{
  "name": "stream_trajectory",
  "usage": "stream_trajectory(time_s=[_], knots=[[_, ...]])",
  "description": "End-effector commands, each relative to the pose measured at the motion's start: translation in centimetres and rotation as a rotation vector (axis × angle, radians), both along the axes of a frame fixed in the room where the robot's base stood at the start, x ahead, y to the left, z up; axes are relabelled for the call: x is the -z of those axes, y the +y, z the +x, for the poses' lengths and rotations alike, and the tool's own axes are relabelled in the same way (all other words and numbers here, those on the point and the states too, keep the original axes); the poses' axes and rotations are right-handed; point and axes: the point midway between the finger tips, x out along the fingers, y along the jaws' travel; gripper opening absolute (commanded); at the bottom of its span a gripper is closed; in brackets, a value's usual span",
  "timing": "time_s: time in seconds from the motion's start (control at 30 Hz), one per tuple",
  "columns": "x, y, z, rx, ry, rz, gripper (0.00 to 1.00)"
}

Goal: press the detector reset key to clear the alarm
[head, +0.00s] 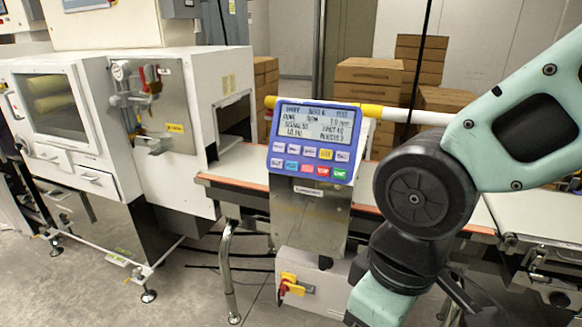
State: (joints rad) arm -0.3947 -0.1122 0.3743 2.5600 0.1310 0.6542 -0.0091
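A blue control panel (264,162) stands on a metal post in the middle of the head view, facing me and slightly tilted. Its lit screen (316,123) shows several lines of dark text, too small to read surely. The key labels are too small to read, so I cannot tell which is the detector reset key. My arm is bent to the right of the panel. My gripper does not show.
A belt (243,185) runs behind the panel between a white machine (165,95) at left and the right side. A red switch on a yellow plate (291,284) sits on a low box. Cartons (368,80) are stacked behind. A yellow-and-white bar (372,111) crosses behind the panel.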

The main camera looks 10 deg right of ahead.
Motion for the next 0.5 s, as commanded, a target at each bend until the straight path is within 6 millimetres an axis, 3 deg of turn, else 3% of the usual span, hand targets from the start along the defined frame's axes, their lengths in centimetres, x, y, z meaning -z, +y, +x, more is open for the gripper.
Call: stream_trajectory(time_s=[0.03,0.2,0.5], knots=[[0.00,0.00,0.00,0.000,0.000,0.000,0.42],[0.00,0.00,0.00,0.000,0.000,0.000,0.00],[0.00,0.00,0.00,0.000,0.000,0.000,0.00]])
